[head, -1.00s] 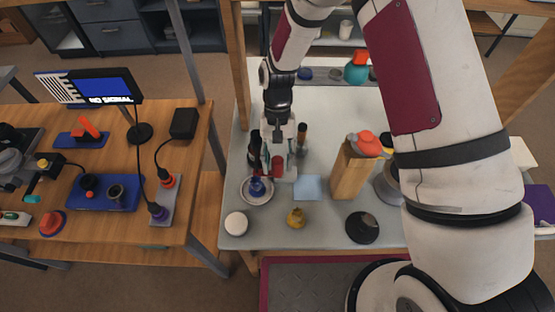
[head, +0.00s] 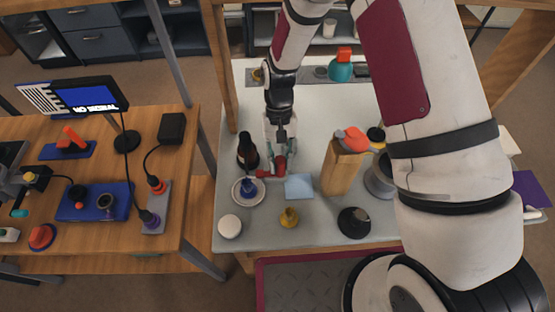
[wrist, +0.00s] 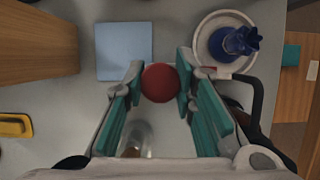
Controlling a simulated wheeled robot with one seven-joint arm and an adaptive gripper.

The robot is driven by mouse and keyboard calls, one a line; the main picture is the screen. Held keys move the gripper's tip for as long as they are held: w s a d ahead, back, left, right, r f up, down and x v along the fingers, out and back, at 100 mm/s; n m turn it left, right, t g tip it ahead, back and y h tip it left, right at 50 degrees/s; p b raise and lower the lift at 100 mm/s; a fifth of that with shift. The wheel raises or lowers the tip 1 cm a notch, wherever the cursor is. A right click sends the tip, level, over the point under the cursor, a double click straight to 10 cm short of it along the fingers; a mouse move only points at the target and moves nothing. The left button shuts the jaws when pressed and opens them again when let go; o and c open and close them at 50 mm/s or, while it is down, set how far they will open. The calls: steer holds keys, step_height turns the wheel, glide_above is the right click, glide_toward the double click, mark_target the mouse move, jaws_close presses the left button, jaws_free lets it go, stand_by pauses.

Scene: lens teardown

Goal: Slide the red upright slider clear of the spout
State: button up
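The red upright slider (wrist: 160,83) shows from above as a round red top in the wrist view. It also shows in the head view (head: 281,163), just right of the white plate. My gripper (wrist: 160,80) has its teal-padded fingers close against both sides of the red top, and it appears shut on it. A small red piece shows past the right finger, by the plate's rim. A blue spouted piece (wrist: 234,43) stands on the white plate (wrist: 203,42), apart from the red top. I cannot tell whether this is the spout meant.
A light-blue square (wrist: 124,50) lies beside the fingers. A wooden block (head: 341,172) stands to the right and a dark bottle (head: 247,150) to the left. A white lid (head: 230,226), a yellow piece (head: 289,217) and a black dome (head: 354,222) line the front.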

steer(key=shift+o, duration=0.8)
steer(key=v, duration=0.7)
steer(key=shift+r, duration=0.2)
steer(key=shift+w+r, duration=0.1)
steer(key=shift+w, duration=0.05)
steer(key=s+d+r+t, duration=0.15)
steer(key=d+r, duration=0.25)
steer(key=r, duration=0.6)
steer(key=s+d+r+t, duration=0.1)
steer(key=d+r+t, duration=0.25)
steer(key=r, duration=0.65)
steer(key=s+d+r+t, duration=0.2)
steer(key=s+d+r, duration=0.2)
steer(key=s, duration=0.3)
steer(key=s+d+r+t, duration=0.3)
steer(key=s+d+r, duration=0.1)
steer(key=s+r, duration=0.3)
steer(key=shift+s, duration=0.7)
